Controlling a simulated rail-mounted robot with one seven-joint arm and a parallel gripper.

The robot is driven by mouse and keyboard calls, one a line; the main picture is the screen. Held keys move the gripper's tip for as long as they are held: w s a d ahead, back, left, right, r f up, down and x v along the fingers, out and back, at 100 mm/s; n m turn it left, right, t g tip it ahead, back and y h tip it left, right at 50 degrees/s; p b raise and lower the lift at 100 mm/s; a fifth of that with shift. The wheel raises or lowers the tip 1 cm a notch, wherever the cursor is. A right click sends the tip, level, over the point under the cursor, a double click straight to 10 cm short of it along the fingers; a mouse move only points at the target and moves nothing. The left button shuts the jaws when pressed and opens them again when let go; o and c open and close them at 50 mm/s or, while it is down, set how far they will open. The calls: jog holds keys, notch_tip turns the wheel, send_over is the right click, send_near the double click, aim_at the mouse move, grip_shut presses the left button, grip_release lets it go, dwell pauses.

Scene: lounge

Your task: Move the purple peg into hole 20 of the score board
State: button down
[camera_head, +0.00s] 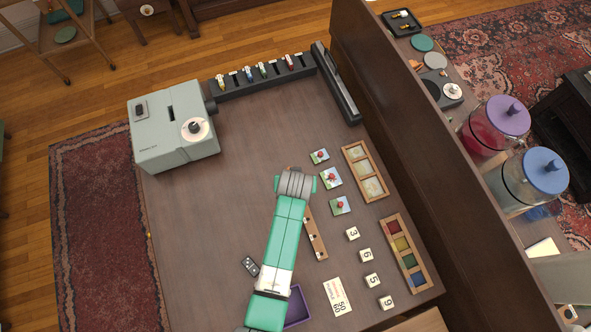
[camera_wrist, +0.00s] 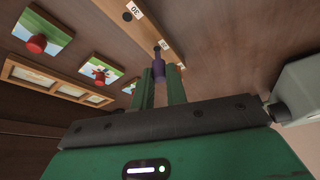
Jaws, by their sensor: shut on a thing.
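The score board (camera_head: 315,238) is a narrow wooden strip on the table, partly hidden under my arm in the head view. In the wrist view the board (camera_wrist: 150,34) shows a "30" label and dark holes, with another label partly hidden behind the peg. My gripper (camera_wrist: 160,88) is shut on the purple peg (camera_wrist: 160,68), whose tip overlaps the board beside that second label. I cannot tell whether the tip is in a hole or above it. In the head view the peg and fingertips are hidden beneath my arm.
Picture cards with red pieces (camera_head: 331,178) lie right of my wrist, beside a wooden frame (camera_head: 365,172). Number tiles (camera_head: 365,255) and a colored tray (camera_head: 405,255) lie at lower right. A grey machine (camera_head: 172,125) stands at back left. The table's middle left is clear.

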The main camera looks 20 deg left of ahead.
jog(key=shift+f+b, duration=0.85)
jog(key=shift+f, duration=0.4)
dwell(0.4)
jog(key=c, duration=1.3)
grip_release()
jog(key=p+v, duration=0.6)
jog(key=p, duration=0.1)
jog(key=shift+s, duration=0.1)
